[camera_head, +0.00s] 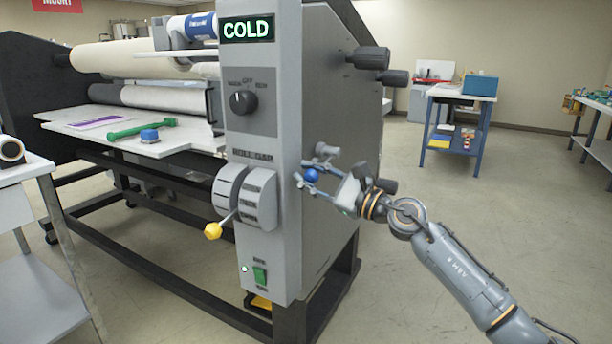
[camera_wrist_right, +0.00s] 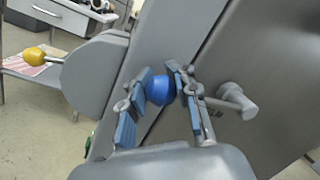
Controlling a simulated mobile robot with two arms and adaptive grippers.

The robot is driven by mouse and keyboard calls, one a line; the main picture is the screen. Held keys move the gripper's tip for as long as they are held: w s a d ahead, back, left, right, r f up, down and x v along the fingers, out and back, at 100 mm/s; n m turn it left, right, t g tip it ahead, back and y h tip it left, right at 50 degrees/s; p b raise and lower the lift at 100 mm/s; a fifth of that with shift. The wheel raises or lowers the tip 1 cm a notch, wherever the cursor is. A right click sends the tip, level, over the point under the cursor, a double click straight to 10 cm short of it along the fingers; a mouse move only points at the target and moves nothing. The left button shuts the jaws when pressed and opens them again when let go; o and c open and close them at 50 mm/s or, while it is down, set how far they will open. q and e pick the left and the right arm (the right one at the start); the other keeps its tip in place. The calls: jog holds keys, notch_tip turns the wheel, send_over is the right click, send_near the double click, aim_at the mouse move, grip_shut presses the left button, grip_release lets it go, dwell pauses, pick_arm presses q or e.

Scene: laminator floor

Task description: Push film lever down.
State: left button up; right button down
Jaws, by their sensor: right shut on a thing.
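A lever with a blue ball knob (camera_head: 311,175) is at the side of the laminator's grey control column (camera_head: 262,130). My right gripper (camera_head: 316,168) has its fingers around the blue knob, one on each side. In the right wrist view the blue knob (camera_wrist_right: 158,90) sits between the blue-padded fingers of the right gripper (camera_wrist_right: 160,84); most of the lever's stem is hidden. A second lever with a yellow knob (camera_head: 213,230) points down and left from the drum on the column's front. My left gripper is not in view.
A short grey peg (camera_wrist_right: 237,100) sticks out of the side panel close to the gripper. A green tool (camera_head: 140,128) and a blue round object (camera_head: 149,136) lie on the laminator's feed table (camera_head: 85,116). Open floor (camera_head: 450,200) lies to the right.

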jog(key=shift+w+d+f, duration=0.1)
jog(key=shift+d+f, duration=0.15)
jog(key=shift+f, duration=0.3)
jog(key=c, duration=1.4)
grip_release()
jog(key=o, duration=0.4)
jog(key=shift+d, duration=0.2)
jog(key=shift+c, duration=0.2)
jog(key=shift+o, duration=0.2)
jog(key=shift+d+r, duration=0.1)
jog(key=shift+d, duration=0.15)
jog(key=shift+a+r, duration=0.1)
jog(key=shift+a, duration=0.1)
jog(key=v, duration=1.2)
